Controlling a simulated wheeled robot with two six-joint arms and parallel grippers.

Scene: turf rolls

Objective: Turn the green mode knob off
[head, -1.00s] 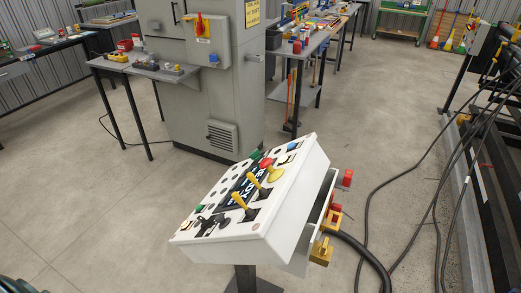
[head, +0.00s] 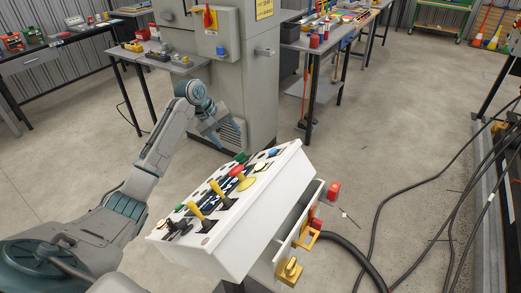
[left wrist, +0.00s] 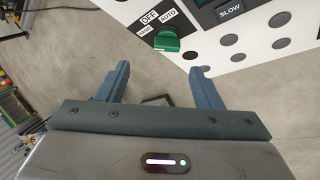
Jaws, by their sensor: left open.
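The green mode knob (left wrist: 166,41) shows in the left wrist view, near a corner of the white control panel (left wrist: 268,50). Labels HAND, OFF and AUTO sit around its upper side; I cannot tell surely which one it points to. In the head view the white panel (head: 212,251) carries two green parts, one at its far edge (head: 240,157) and one at its left (head: 179,207); which is the knob is unclear. My left gripper (head: 222,133) is open and empty beyond the panel's far edge; its fingers (left wrist: 160,80) are apart, below the knob in the wrist view, not touching it.
The panel also bears yellow levers (head: 218,192), a red button (head: 236,170) and a yellow button (head: 246,183). A grey cabinet (head: 246,75) stands behind. Black cables (head: 374,225) lie on the floor at right. Open floor (head: 345,160) lies between.

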